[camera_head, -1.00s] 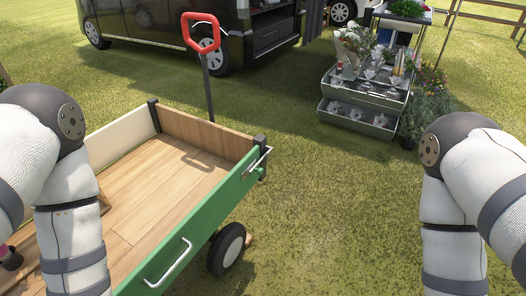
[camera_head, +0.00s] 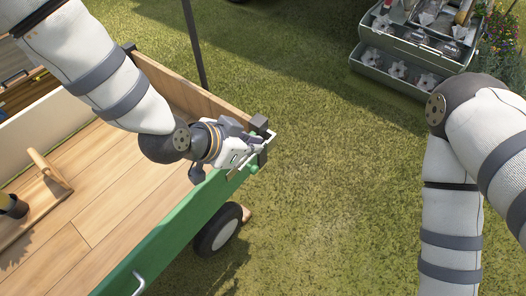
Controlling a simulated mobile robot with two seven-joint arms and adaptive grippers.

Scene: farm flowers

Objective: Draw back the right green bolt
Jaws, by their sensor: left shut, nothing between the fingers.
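A wooden cart with a green side panel (camera_head: 180,225) stands at the left. At the panel's far end, beside the dark corner post (camera_head: 258,123), is a metal latch bar (camera_head: 266,143). A small green knob (camera_head: 253,168), which looks like the bolt, sits just below it. My left gripper (camera_head: 252,147) is shut and empty over this corner and hides part of the latch. I cannot tell whether it touches the bar or the knob. Of my right arm only links show at the right; its gripper is out of view.
A metal handle (camera_head: 138,284) is on the near part of the green panel. A wooden tool carrier (camera_head: 42,185) lies on the cart bed. A wheel (camera_head: 217,230) is under the cart. The grass between is clear.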

